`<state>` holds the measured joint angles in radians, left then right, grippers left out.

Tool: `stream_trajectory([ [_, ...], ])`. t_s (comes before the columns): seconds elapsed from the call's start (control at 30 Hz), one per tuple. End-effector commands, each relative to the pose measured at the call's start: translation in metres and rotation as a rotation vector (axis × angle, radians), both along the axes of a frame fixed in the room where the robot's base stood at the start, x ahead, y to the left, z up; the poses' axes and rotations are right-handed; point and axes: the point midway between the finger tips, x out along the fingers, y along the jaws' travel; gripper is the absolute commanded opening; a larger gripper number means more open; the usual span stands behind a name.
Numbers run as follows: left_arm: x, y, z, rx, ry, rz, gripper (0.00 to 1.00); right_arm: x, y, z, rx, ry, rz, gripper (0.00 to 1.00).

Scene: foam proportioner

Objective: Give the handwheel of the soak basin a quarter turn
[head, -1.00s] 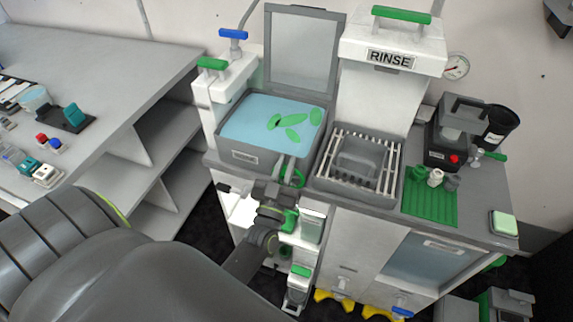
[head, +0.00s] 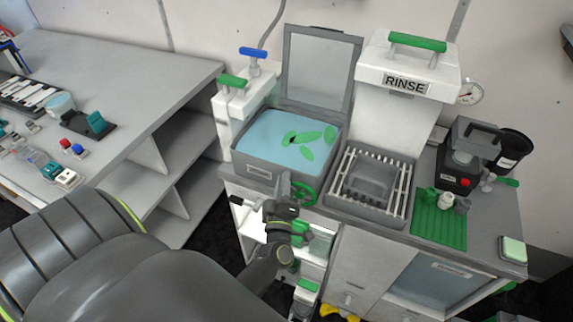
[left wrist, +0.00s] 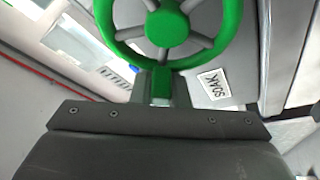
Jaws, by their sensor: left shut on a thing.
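The soak basin (head: 262,173) is a grey tank of blue liquid with several green leaf-like pieces in it and its lid raised. Its green handwheel (head: 304,191) is on the front face, partly covered by my left gripper (head: 285,180). In the left wrist view the handwheel (left wrist: 165,28) fills the top middle, with grey spokes and a green hub, beside a SOAK label (left wrist: 213,85). My left gripper (left wrist: 160,88) is shut on the lower part of its rim; the fingertips are partly hidden. My right gripper is not in view.
A slatted rinse basin (head: 368,185) stands right of the soak basin, under the RINSE housing (head: 406,75). A green mat (head: 440,222) with small fittings lies further right. A grey bench (head: 120,75) with small items is at left. Open shelves are below the gripper.

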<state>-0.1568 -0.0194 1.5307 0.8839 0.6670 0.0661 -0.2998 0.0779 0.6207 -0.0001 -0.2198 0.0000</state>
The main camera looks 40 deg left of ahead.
Motion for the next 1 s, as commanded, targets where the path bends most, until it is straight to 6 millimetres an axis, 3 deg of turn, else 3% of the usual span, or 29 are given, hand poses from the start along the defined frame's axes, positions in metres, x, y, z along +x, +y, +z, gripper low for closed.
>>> stream_trajectory([
  [0.5, -0.002, 0.007, -0.025, -0.442, -0.094, -0.005, 0.00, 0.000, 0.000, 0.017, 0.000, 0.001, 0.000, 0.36],
  [1.0, -0.002, 0.008, -0.036, -0.625, -0.141, -0.005, 0.00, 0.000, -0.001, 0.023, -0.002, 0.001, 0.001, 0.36],
])
